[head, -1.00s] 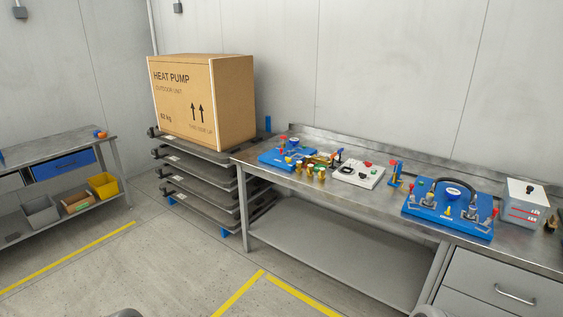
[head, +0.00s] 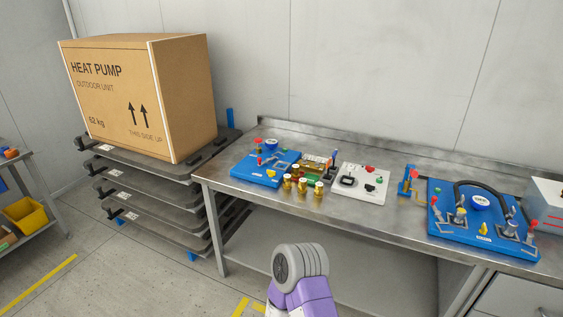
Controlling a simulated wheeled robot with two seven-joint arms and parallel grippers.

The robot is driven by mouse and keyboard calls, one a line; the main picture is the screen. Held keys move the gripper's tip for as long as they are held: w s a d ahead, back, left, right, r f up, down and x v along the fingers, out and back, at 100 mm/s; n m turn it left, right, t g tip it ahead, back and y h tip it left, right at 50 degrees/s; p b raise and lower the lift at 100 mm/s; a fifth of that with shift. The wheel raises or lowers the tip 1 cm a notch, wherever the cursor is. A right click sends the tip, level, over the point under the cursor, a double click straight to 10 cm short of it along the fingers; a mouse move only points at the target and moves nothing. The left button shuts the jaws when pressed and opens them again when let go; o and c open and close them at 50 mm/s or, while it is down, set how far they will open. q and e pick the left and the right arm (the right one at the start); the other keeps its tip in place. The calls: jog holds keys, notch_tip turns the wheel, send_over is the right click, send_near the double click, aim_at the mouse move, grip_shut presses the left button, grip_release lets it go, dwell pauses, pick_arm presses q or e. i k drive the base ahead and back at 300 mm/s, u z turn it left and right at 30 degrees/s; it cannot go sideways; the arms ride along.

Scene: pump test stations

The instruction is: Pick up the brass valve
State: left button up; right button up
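Several small brass-coloured pieces stand close together near the front edge of the steel bench. One brass piece (head: 287,182) is at the left, a second brass piece (head: 302,187) is in the middle, and a third brass piece (head: 318,189) is at the right. Some have white or red tops. I cannot tell which of them is the brass valve. A holder with more brass-coloured parts (head: 314,165) lies just behind them. One of my arm links shows at the bottom centre, below and in front of the bench. Neither gripper is in view.
The steel bench (head: 385,225) also holds a blue pump board (head: 262,177), a white panel (head: 372,190), a blue stand (head: 405,183) and a larger blue board with a hose (head: 440,232). A heat pump carton (head: 190,100) stands on stacked grey platforms left of the bench.

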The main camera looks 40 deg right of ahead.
aim_at(296, 169)
jog(key=z, duration=0.75)
jog(key=i, duration=1)
jog(key=z, duration=1)
